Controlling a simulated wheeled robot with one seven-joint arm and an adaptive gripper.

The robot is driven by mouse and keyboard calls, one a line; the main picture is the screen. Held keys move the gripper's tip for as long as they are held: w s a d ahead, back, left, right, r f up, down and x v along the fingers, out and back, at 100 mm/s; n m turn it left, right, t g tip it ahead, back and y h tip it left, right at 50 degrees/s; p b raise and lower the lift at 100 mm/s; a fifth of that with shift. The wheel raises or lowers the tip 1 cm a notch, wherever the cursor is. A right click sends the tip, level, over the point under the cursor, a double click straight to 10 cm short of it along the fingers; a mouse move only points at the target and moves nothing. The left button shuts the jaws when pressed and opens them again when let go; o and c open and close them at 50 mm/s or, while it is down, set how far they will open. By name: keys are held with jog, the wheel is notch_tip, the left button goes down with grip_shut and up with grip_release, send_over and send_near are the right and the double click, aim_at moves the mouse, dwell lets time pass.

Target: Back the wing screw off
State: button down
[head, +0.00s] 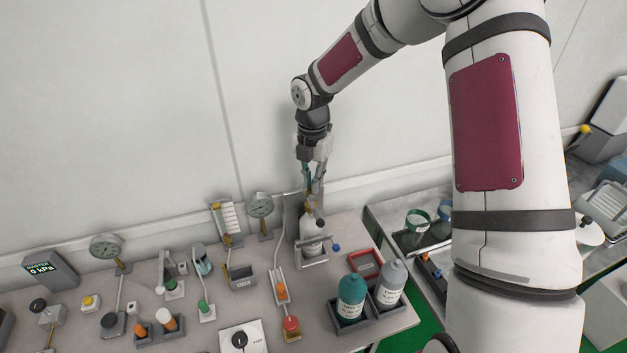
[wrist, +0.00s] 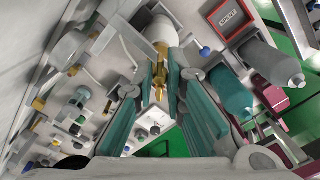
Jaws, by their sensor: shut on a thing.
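A white bottle (head: 312,229) stands upright in a grey holder against the back panel of the bench. A brass fitting with the wing screw (wrist: 160,72) is at the bottle's top end; the wings are partly hidden between my fingers. My gripper (head: 313,194) reaches down from above at the bottle's top. In the wrist view, my gripper (wrist: 164,84) has its teal fingers on either side of the brass piece and is shut on it. The bottle's white body (wrist: 161,27) shows beyond the fingers. Whether the screw's thread is engaged cannot be seen.
A red-rimmed tray (head: 380,258) marked SPENT in the wrist view lies right of the holder. Teal (head: 351,296) and grey (head: 390,283) bottles stand in front of it. A gauge (head: 261,205) and a grey bin (head: 242,277) are close on the left. The wall is near behind.

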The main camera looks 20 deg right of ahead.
jog(key=shift+s+a+f+n, duration=0.1)
jog(key=shift+f+n, duration=0.05)
jog(key=shift+n, duration=0.6)
jog(key=shift+f+n, duration=0.15)
jog(key=shift+n, duration=0.6)
jog(key=c, duration=1.8)
grip_release()
jog(key=shift+r, duration=0.15)
jog(key=shift+r, duration=0.25)
notch_tip(320, 180, up, 12)
jog(key=shift+f, duration=0.25)
